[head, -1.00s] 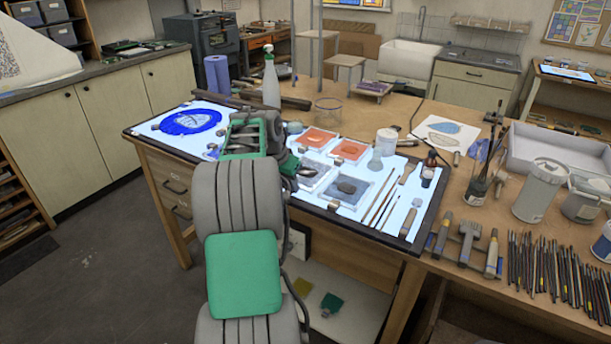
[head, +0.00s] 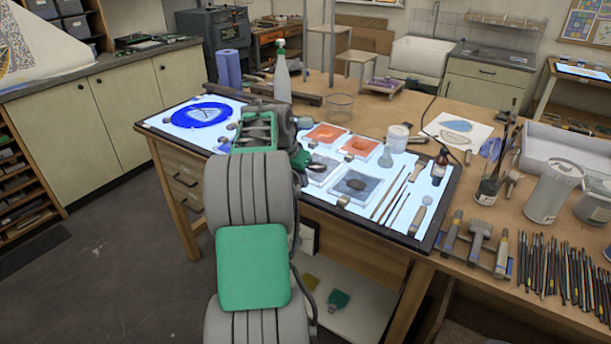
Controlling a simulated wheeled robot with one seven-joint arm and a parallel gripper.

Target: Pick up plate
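A round clear plate painted with a blue ring (head: 203,113) lies flat at the left end of the lit table (head: 412,228). Square plates lie right of my arm: two with orange-red paint, a left one (head: 325,134) and a right one (head: 359,147), and two greyish ones in front, a left one (head: 321,174) and a right one (head: 352,187) with a dark patch. I cannot tell which plate is meant. My gripper (head: 302,160) is at the end of my grey and green arm, by the left greyish plate. Its fingers are small and mostly hidden, and contact is unclear.
A spray bottle (head: 281,78) and a glass bowl (head: 339,106) stand behind the plates. A white jar (head: 398,138), a dark bottle (head: 440,163) and brushes (head: 397,208) are to the right. Brush-filled jar (head: 490,187) and white pitcher (head: 546,190) stand farther right. Floor at left is clear.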

